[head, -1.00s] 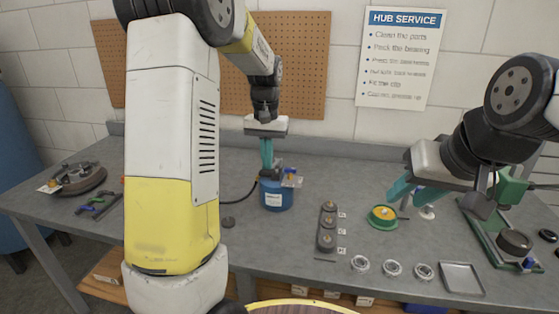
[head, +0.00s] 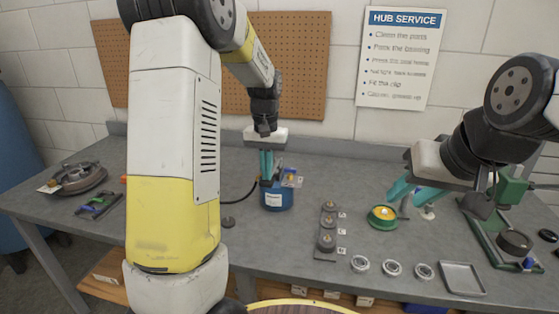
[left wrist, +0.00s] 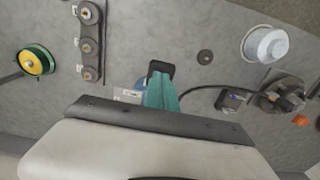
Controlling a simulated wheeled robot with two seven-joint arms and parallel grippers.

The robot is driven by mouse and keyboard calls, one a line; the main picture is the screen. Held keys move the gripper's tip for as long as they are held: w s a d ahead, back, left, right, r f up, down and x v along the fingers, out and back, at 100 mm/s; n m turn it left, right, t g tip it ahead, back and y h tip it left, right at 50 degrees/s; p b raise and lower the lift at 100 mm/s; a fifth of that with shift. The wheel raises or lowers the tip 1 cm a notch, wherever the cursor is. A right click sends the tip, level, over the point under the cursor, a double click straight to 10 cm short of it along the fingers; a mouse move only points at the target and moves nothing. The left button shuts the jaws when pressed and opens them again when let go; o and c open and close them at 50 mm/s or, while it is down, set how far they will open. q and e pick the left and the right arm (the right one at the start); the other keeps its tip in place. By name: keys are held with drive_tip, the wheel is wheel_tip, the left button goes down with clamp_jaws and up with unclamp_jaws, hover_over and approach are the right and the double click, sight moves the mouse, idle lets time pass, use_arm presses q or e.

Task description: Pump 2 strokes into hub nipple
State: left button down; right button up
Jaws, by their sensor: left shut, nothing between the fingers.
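A blue grease pump (head: 278,197) with a white label stands on the bench at centre. My left gripper (head: 266,170) points down over its top with the teal fingers together and nothing between them. In the left wrist view the fingers (left wrist: 160,94) are at a black lever pad (left wrist: 160,70); whether they touch it I cannot tell. A black hose (head: 240,197) runs left from the pump, behind my left arm. The left wrist view shows it reaching a dark round fitting (left wrist: 281,97); the nipple itself cannot be made out. My right gripper (head: 415,192) is open and empty above the bench at right.
A bearing holder (head: 328,228) and a green-yellow round part (head: 383,217) lie right of the pump. Several bearing rings (head: 392,269) and a metal tray (head: 462,278) are at the front edge. A green press (head: 500,230) stands far right. A wheel-like disc (head: 78,178) lies far left.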

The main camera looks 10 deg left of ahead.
use_arm(q)
drive_tip(key=shift+f, duration=0.2)
drive_tip(key=shift+s+f, duration=0.1)
drive_tip(key=shift+f, duration=1.3)
drive_tip(key=shift+w+r, duration=0.25)
drive_tip(key=shift+r, duration=0.85)
drive_tip(key=shift+w+r, duration=0.2)
drive_tip(key=shift+r, duration=0.9)
drive_tip(key=shift+w+r, duration=0.25)
drive_tip(key=shift+r, duration=0.95)
drive_tip(key=shift+s+f, duration=0.2)
drive_tip(key=shift+f, duration=0.4)
drive_tip(key=shift+s+f, duration=0.15)
drive_tip(key=shift+f, duration=0.45)
